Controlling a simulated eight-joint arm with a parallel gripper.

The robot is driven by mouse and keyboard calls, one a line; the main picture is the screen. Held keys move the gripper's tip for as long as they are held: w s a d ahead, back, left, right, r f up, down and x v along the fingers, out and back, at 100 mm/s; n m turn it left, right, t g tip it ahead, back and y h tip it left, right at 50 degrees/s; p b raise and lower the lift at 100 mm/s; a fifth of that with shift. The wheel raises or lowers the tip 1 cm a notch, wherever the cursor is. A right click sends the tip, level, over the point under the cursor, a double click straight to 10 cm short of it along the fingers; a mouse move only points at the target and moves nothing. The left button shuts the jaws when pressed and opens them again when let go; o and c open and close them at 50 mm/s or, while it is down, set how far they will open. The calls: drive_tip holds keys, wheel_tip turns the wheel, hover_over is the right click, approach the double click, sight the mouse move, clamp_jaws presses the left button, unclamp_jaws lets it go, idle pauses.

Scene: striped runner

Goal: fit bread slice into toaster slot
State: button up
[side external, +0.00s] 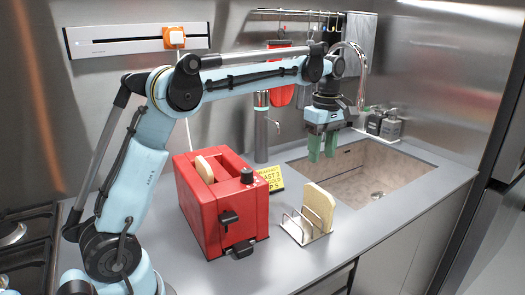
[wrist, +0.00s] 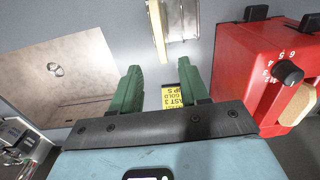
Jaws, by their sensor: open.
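The red toaster (side external: 215,210) stands on the counter left of the rack, and in the wrist view (wrist: 258,60) it is at the right. One bread slice (side external: 204,168) sticks up from a toaster slot; it also shows in the wrist view (wrist: 297,103). Another bread slice (side external: 319,203) stands upright in a small metal rack (side external: 305,234); its top edge shows in the wrist view (wrist: 183,20). My gripper (side external: 322,156) is open and empty, its green fingers pointing down above the counter near the sink, behind and above the rack. It also shows in the wrist view (wrist: 162,82).
A yellow sign (side external: 270,178) stands behind the toaster, by its right side. The sink (side external: 360,170) opens at the right, with bottles (side external: 390,125) behind it. A tall dispenser (side external: 261,130) stands near the wall. The counter in front of the rack is clear.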

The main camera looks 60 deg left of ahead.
sight(318, 188)
wheel_tip(318, 188, down, 11)
drive_tip(key=shift+d+r, duration=0.1)
drive_tip(key=shift+r, duration=0.05)
idle(0.5)
drive_tip(key=shift+c, duration=0.3)
clamp_jaws()
